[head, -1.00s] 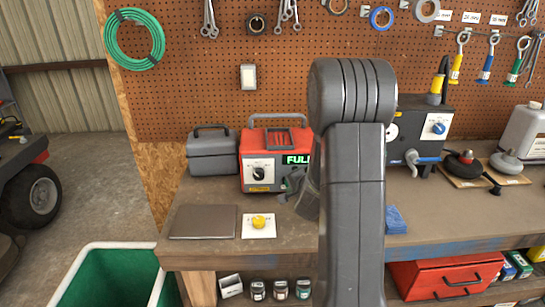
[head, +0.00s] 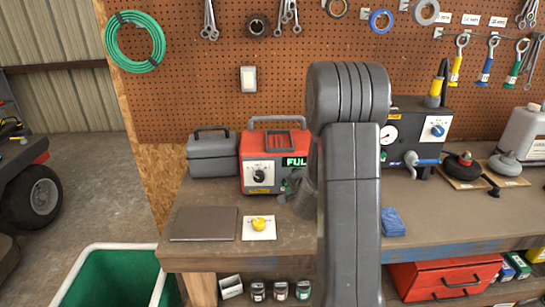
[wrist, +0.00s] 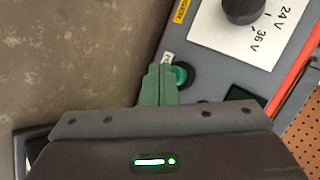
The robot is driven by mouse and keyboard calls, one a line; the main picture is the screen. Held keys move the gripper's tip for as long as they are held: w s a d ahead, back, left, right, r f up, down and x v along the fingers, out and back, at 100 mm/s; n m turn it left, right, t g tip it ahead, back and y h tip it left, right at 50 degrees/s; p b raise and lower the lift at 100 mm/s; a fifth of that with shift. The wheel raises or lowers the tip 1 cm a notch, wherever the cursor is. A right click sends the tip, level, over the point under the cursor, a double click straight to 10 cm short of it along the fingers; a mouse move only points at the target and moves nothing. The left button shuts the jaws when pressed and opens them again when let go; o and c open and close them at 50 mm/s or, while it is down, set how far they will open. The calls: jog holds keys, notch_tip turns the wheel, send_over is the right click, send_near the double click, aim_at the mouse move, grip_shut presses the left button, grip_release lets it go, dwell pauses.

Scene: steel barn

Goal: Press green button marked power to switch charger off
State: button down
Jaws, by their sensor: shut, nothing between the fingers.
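The charger (head: 262,146) is a red and grey box with a handle, at the back of the bench. Its lit green display reads "FUL", the rest hidden by my arm. In the wrist view its grey front panel (wrist: 218,72) shows a black knob and a white plate marked 24 V and 36 V. The green button (wrist: 180,76) is on this panel, beside a small, partly hidden label. My gripper (wrist: 160,70) is shut and empty, its green fingertips right beside the button. I cannot tell whether they touch it. In the head view my arm mostly hides the gripper.
A grey case (head: 211,158) stands left of the charger. A flat grey plate (head: 203,224) and a yellow knob on a white card (head: 259,232) lie in front. Another machine (head: 426,125) stands right of my arm. A green bin (head: 110,275) is below left.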

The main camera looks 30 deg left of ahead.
jog(key=shift+w+a+p, duration=0.4)
jog(key=shift+w+p, duration=0.2)
dwell(1.1)
jog(key=shift+s+d, duration=0.65)
jog(key=shift+s, duration=0.35)
jog(key=shift+s+d+b, duration=0.15)
jog(key=shift+s+d, duration=0.35)
jog(key=shift+s, duration=0.35)
jog(key=shift+s+d+b, duration=0.2)
jog(key=shift+s+d, duration=0.35)
jog(key=shift+s, duration=0.3)
jog(key=shift+s+d+b, duration=0.15)
jog(key=shift+s+d, duration=0.35)
jog(key=shift+s, duration=0.35)
